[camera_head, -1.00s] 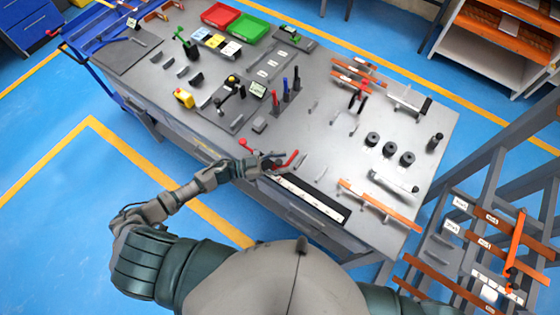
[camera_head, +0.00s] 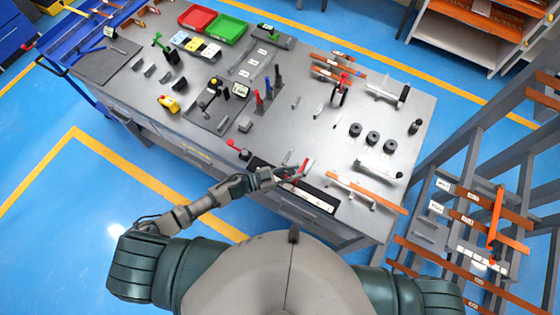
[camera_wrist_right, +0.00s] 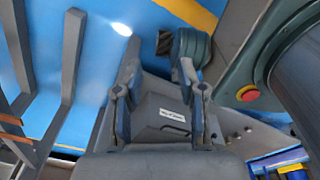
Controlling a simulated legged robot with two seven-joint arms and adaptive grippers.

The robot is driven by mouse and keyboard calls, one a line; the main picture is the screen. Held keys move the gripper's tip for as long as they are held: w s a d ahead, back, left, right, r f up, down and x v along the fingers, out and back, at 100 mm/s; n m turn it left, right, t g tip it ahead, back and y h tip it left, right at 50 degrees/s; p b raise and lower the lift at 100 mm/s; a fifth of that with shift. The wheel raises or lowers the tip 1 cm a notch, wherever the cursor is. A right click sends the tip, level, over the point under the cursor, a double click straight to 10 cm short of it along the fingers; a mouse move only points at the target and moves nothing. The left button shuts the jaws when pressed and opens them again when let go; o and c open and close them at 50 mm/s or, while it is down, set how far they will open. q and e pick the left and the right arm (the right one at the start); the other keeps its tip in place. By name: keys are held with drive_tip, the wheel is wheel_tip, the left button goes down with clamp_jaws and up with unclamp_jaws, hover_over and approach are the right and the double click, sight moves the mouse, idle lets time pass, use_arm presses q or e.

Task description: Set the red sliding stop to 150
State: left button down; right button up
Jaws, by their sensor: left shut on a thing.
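The red sliding stop (camera_head: 306,166) sits on a long dark rail with a pale scale strip (camera_head: 305,199) at the near edge of the workbench. It stands partway along the rail, with rail showing on both sides. My left gripper (camera_head: 286,173) is at the stop and shut on it; the fingers partly hide its lower part. The scale numbers are too small to read. My right gripper (camera_wrist_right: 158,62) shows in the right wrist view, its fingers apart with nothing between them.
An orange bar (camera_head: 366,192) on supports lies to the right. Black cylinders (camera_head: 372,138) stand behind it. A grey rack (camera_head: 470,220) holding orange bars stands right of the workbench. An emergency button (camera_wrist_right: 248,93) shows in the right wrist view.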

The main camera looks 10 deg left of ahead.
use_arm(q)
drive_tip(key=shift+s+d+f, duration=0.2)
drive_tip(key=shift+s, duration=0.05)
drive_tip(key=c, duration=1.3)
unclamp_jaws()
drive_tip(key=shift+a+f, duration=0.1)
drive_tip(key=shift+a, duration=0.1)
drive_tip(key=o, duration=0.4)
drive_tip(key=shift+a, duration=0.35)
drive_tip(key=shift+a+r, duration=0.15)
drive_tip(key=shift+r, duration=0.05)
drive_tip(key=shift+s+a, duration=0.1)
drive_tip(key=shift+a, duration=0.2)
drive_tip(key=shift+v, duration=5.5)
use_arm(e)
drive_tip(key=shift+d, duration=0.2)
use_arm(q)
drive_tip(key=shift+s, duration=0.1)
